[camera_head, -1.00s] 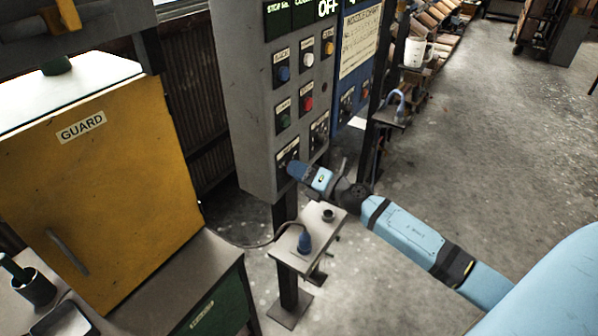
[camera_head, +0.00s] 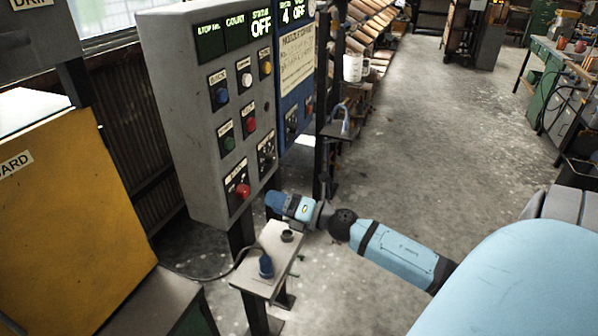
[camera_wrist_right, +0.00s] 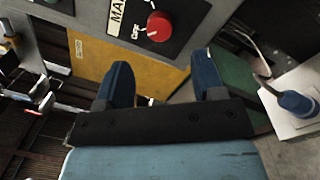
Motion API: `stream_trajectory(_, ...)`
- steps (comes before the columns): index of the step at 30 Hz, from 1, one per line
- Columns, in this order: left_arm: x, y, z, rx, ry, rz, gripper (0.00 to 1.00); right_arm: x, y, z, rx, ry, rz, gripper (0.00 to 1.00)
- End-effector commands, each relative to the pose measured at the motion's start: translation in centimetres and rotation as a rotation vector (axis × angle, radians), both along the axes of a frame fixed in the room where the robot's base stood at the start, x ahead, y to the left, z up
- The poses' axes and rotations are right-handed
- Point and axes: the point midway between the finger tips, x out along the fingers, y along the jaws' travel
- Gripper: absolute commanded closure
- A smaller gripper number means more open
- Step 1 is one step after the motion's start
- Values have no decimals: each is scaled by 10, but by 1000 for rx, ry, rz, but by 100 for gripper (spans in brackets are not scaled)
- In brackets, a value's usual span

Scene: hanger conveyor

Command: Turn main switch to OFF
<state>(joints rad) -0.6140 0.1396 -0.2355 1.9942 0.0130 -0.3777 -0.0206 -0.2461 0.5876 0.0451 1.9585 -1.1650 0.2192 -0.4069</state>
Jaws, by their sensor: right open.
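The main switch is a red round knob (camera_head: 243,191) on a dark plate at the bottom of the grey control panel (camera_head: 185,120). In the right wrist view the red knob (camera_wrist_right: 159,26) sits on its dark plate beside a partly cut-off "MA..." label. My right gripper (camera_head: 272,200) is right of and slightly below the knob, apart from it. In the right wrist view its two blue fingers (camera_wrist_right: 170,82) are open with nothing between them, and the knob lies beyond the fingertips. My left gripper is not in view.
A small stand (camera_head: 262,285) with a blue plug-like piece (camera_head: 266,266) and a cable is just below my right gripper. A yellow guard cabinet (camera_head: 75,200) stands at the left. A blue panel (camera_head: 296,75) adjoins the grey one.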

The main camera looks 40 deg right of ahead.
Motion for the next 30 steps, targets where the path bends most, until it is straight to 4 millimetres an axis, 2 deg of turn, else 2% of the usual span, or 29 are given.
stream_trajectory(1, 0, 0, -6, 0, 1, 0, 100, -11, -4, -5, -2, 2, 0, 38)
stream_trajectory(6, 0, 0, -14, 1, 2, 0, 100, -38, -15, -5, 0, 2, 0, 38)
stream_trajectory(12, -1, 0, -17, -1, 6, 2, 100, -54, -22, -4, -1, 0, 1, 38)
stream_trajectory(30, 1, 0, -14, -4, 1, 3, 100, -57, -23, -3, -1, -1, 1, 38)
